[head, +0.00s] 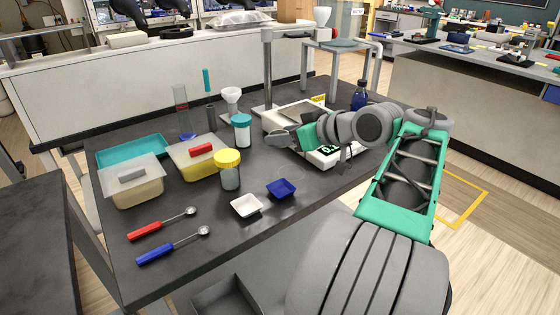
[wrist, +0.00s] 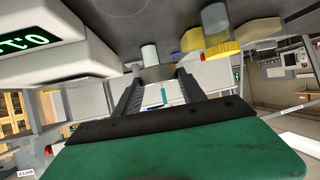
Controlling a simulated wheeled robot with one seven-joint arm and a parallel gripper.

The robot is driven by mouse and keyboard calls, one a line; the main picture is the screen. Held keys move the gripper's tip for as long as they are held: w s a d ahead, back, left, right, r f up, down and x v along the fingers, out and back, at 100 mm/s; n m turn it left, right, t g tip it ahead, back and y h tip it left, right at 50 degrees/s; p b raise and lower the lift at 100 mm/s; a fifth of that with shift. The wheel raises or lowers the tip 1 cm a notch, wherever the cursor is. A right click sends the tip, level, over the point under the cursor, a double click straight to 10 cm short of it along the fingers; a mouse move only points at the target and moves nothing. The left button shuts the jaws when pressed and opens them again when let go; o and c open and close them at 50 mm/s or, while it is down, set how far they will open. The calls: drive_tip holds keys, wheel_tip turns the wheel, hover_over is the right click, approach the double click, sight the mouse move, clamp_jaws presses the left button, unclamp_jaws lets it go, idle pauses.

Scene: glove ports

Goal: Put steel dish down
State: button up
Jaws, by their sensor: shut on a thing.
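My gripper (head: 281,138) reaches over the table in front of the balance in the head view, pointing left. In the wrist view my gripper (wrist: 157,80) has its two dark fingers closed on a small grey metal piece, the steel dish (wrist: 154,72). In the head view the dish is a small grey shape at the fingertips, hard to tell from the fingers. I cannot tell whether it touches the table. The white balance (head: 322,157) with a green lit display is right behind my gripper, partly hidden by my arm.
A white weighing boat (head: 246,206) and a blue one (head: 281,189) lie nearer the front. A yellow-lidded jar (head: 229,172), a teal-lidded jar (head: 242,133) and lidded tubs (head: 132,186) stand to the left. A blue bottle (head: 360,97) is behind. Bare table lies between the jars and balance.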

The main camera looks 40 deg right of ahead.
hover_over(280, 163)
drive_tip(key=f, duration=0.5)
drive_tip(key=shift+s+a+f+b, duration=0.15)
drive_tip(key=shift+s+f+b, duration=0.05)
drive_tip(key=shift+s+b, duration=0.2)
drive_tip(key=shift+w+f+b, duration=0.2)
drive_tip(key=shift+f, duration=0.75)
drive_tip(key=shift+w+f+b, duration=0.15)
drive_tip(key=shift+f+b, duration=0.05)
drive_tip(key=shift+f, duration=0.75)
drive_tip(key=shift+f, duration=0.25)
drive_tip(key=o, duration=1.3)
drive_tip(key=shift+o, duration=0.2)
drive_tip(key=shift+s+d+r, duration=0.2)
drive_tip(key=shift+d+r, duration=0.05)
drive_tip(key=shift+r, duration=0.15)
drive_tip(key=p+v, duration=0.1)
drive_tip(key=v, duration=1)
drive_tip(key=shift+s, duration=0.25)
